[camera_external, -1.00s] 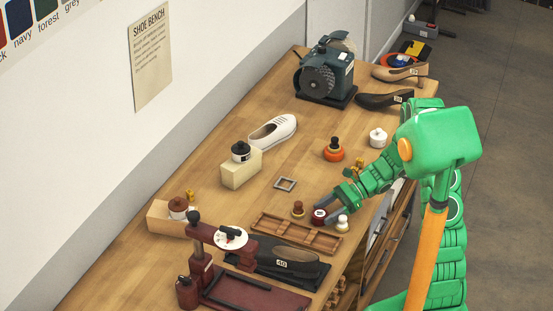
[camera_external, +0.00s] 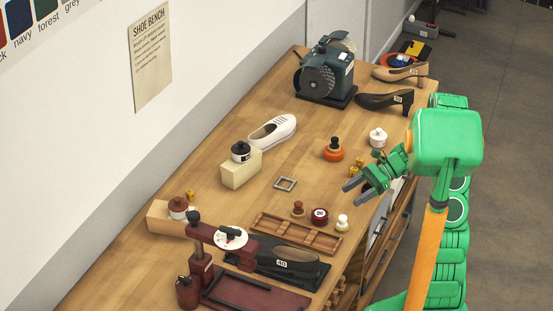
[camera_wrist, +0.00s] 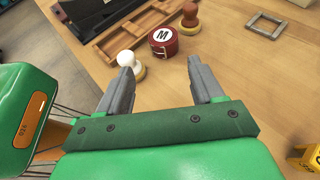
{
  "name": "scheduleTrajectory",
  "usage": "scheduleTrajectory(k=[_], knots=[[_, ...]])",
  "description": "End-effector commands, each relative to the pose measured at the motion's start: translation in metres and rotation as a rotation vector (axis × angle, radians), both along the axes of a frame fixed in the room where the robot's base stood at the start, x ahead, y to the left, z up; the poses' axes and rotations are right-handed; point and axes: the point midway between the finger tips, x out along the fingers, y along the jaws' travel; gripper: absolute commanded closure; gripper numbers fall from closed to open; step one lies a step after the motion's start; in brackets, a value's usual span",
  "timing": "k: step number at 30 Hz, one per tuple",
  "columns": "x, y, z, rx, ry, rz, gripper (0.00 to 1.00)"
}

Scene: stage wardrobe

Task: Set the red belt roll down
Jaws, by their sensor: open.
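The red belt roll (camera_external: 320,216) rests on the wooden bench (camera_external: 215,205), between a brown-knobbed piece and a white-knobbed piece. In the wrist view the dark red roll (camera_wrist: 163,42) shows a white disc marked M on top and lies just beyond my fingertips. My gripper (camera_external: 355,191) is open and empty, up and to the right of the roll in the outside view. In the wrist view my gripper (camera_wrist: 160,75) has its two grey fingers spread wide with nothing between them.
A white-knobbed piece (camera_wrist: 129,62) and a brown-knobbed piece (camera_wrist: 190,15) stand close beside the roll. A wooden compartment tray (camera_external: 297,233) lies in front. A grey square frame (camera_external: 285,184) and yellow blocks (camera_external: 355,169) are nearby.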

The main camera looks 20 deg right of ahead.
Motion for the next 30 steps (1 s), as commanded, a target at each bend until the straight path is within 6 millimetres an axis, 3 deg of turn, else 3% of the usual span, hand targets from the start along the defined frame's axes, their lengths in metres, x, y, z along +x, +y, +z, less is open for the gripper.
scheduleTrajectory(k=[16,30], knots=[[-0.090,0.031,0.066,-0.197,-0.222,0.348,0.33],[-0.177,0.033,0.107,-0.371,-0.422,0.671,0.33]])
